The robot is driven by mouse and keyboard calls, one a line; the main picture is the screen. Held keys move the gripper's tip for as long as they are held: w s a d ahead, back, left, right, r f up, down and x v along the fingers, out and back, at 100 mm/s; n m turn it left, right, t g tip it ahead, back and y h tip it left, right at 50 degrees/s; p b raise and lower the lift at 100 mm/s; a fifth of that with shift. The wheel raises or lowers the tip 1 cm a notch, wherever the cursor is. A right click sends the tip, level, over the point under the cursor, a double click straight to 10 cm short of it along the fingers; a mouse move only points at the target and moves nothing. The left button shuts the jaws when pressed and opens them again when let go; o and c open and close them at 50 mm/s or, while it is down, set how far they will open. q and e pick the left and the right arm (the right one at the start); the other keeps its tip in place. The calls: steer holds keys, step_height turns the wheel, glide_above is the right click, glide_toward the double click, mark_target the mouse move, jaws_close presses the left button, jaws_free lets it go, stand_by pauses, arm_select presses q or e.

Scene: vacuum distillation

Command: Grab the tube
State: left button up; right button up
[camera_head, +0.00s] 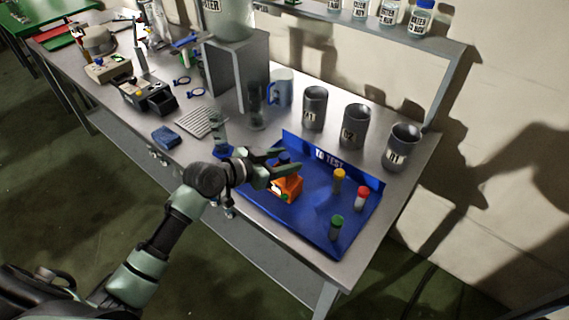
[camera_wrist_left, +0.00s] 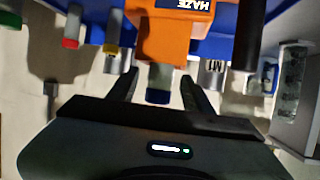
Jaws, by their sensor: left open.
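A tube with a dark blue cap (camera_wrist_left: 159,92) stands in an orange holder (camera_head: 288,188) on the blue tray marked "TO TEST" (camera_head: 290,232). The holder, labelled HAZE, also shows in the left wrist view (camera_wrist_left: 176,36). My left gripper (camera_head: 285,162) is open at the holder's top. In the left wrist view its two fingers (camera_wrist_left: 160,79) lie to either side of the capped tube, with gaps showing. Tubes with yellow (camera_head: 339,181), red (camera_head: 361,199) and green (camera_head: 336,228) caps stand on the tray's right part. My right gripper is not in view.
Several dark grey cups (camera_head: 355,127) stand behind the tray. A blue-handled mug (camera_head: 281,88), a dark cylinder (camera_head: 256,107) and a grey stand (camera_head: 238,72) are further left. Bare tray lies between the holder and the green-capped tube.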

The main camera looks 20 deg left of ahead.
arm_select(q)
jaws_close()
